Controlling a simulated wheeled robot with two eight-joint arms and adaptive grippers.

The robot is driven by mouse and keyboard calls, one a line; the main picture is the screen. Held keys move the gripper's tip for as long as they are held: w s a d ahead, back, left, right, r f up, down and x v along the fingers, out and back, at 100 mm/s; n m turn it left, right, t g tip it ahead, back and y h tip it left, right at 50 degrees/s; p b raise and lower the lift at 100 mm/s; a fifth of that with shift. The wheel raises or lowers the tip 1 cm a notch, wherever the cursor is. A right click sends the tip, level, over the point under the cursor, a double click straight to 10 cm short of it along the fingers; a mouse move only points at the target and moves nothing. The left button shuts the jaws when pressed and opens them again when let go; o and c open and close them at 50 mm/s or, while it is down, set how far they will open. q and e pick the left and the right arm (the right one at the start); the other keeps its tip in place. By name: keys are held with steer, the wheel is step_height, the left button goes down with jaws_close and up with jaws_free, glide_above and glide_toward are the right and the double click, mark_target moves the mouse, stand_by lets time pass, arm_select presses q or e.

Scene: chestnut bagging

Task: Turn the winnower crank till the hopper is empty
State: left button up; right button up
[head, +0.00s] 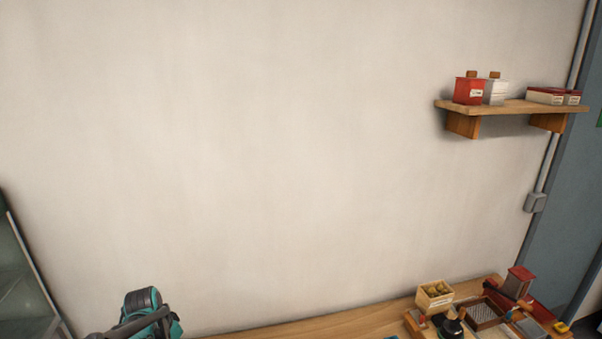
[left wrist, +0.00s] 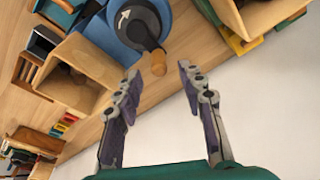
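In the left wrist view a blue machine (left wrist: 115,40), which looks like the winnower, stands on the wooden bench. A dark disc with a white arrow (left wrist: 125,17) is on its side. A dark crank arm ends in a wooden knob (left wrist: 158,64). My left gripper (left wrist: 160,72) is open, with its fingertips on either side of the knob. I cannot tell if they touch it. The hopper's inside is not visible. In the head view only a piece of my left arm (head: 148,312) shows at the lower left; the winnower is out of frame. My right gripper is not in view.
In the left wrist view an open wooden box (left wrist: 75,75) adjoins the machine, with another wooden box (left wrist: 262,14) at upper right. In the head view a crate of round items (head: 434,301) and a red-topped device (head: 518,281) stand at right, below a wall shelf (head: 505,106).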

arm_select(q)
steer(key=shift+f+b, duration=0.55)
steer(key=shift+f, duration=0.35)
steer(key=shift+f, duration=0.1)
steer(key=shift+f+b, duration=0.85)
steer(key=shift+f, duration=0.05)
jaws_close()
